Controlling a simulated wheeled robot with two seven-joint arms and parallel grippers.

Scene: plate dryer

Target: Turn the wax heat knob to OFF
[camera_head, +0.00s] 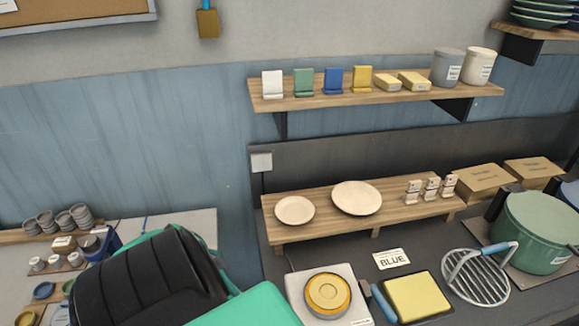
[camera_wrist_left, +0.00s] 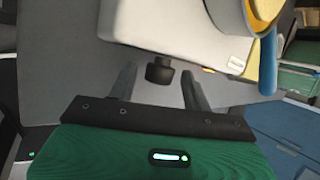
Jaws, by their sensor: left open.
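The wax heater, a white box (camera_head: 302,285) with a round yellow wax pot (camera_head: 328,294) on top, stands on the dark counter at the bottom of the head view. Its white body (camera_wrist_left: 150,30) fills the top of the left wrist view. The black heat knob (camera_wrist_left: 159,70) sticks out of its front face; its pointer setting cannot be read. My left gripper (camera_wrist_left: 158,77) is open, with one finger on each side of the knob and gaps showing. In the head view my arm hides the knob and this gripper. My right gripper is not in view.
A wire rack (camera_head: 476,276) and a green pot (camera_head: 540,232) stand farther right. A low wooden shelf (camera_head: 320,228) with plates stands behind.

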